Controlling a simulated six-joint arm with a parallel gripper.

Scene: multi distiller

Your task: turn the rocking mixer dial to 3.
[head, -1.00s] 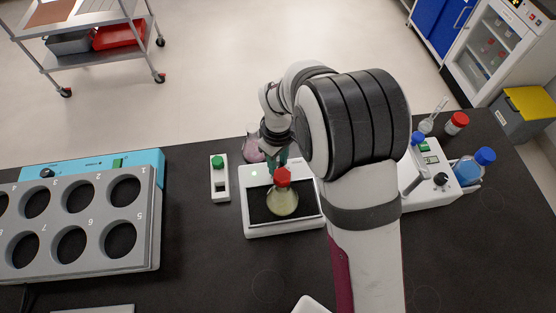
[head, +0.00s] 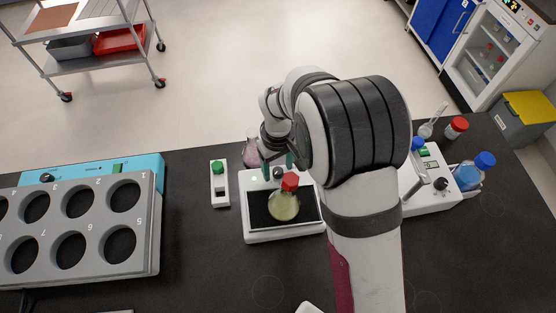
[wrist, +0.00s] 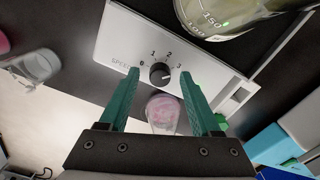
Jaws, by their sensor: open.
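The rocking mixer (head: 284,236) is a white device with a black mat. A flask with yellowish liquid and a red cap (head: 284,206) stands on the mat. The mixer's dial (wrist: 160,73) is a dark round knob, with 0, 1, 2 and 3 printed around it from left to right; where its mark points is too small to tell. It also shows at the mixer's far edge in the head view (head: 278,171). My gripper (wrist: 160,75) is open, its teal fingers on either side of the dial, with gaps visible between them and the knob.
A flask of pink liquid (head: 251,153) stands behind the mixer. A small white device with a green knob (head: 219,184) is on its left, and a grey rack (head: 150,250) farther left. Another white device (head: 425,196) and a blue-capped bottle (head: 468,172) are on the right.

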